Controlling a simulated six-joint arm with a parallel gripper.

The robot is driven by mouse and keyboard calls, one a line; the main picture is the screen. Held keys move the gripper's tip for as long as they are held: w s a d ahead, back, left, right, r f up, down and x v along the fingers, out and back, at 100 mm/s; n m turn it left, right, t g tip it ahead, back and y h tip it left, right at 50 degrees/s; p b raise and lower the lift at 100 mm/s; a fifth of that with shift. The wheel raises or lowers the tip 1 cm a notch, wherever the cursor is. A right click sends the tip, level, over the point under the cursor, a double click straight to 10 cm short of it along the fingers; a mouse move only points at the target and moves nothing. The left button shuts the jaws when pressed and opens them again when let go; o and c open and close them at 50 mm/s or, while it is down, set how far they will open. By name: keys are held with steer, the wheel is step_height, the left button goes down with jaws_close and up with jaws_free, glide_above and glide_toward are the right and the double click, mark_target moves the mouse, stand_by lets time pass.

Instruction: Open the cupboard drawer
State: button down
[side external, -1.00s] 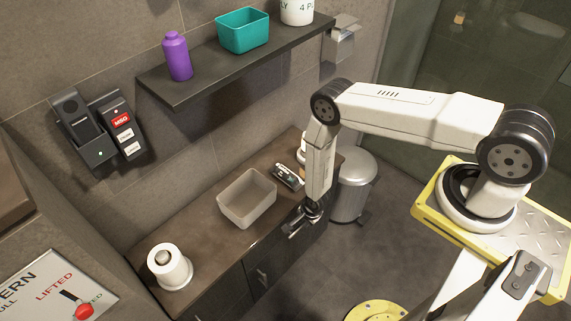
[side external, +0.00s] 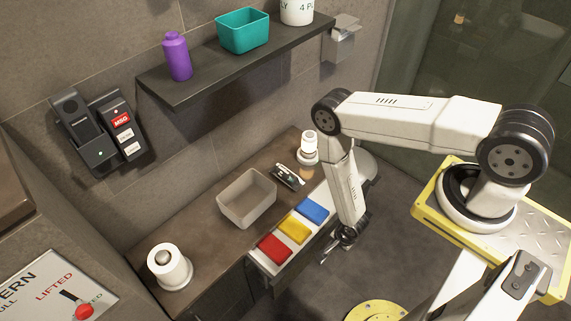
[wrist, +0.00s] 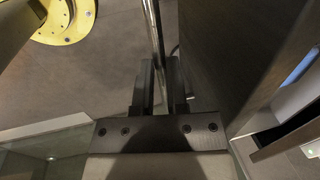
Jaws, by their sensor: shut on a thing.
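The cupboard drawer (side external: 259,262) stands pulled out from below the countertop in the side view. Red (side external: 274,247), yellow (side external: 294,229) and blue (side external: 313,211) flat items lie in a row inside it. My gripper (side external: 346,238) is at the drawer's front, on its right part. In the wrist view my gripper (wrist: 160,88) is shut on a thin metal handle bar (wrist: 155,30). The dark drawer front (wrist: 225,50) is just right of the fingers there. The handle is mostly hidden in the side view.
A shelf (side external: 210,85) hangs above. A pedal bin is partly behind my arm.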

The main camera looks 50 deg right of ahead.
steer(key=s, duration=0.6)
steer(key=shift+s, duration=0.35)
steer(key=c, duration=0.6)
jaws_free()
steer(key=shift+c, duration=0.2)
steer(key=shift+r, duration=0.1)
step_height(320, 180, up, 7)
steer(key=s, duration=0.1)
steer(key=shift+s+r, duration=0.2)
steer(key=shift+s, duration=0.05)
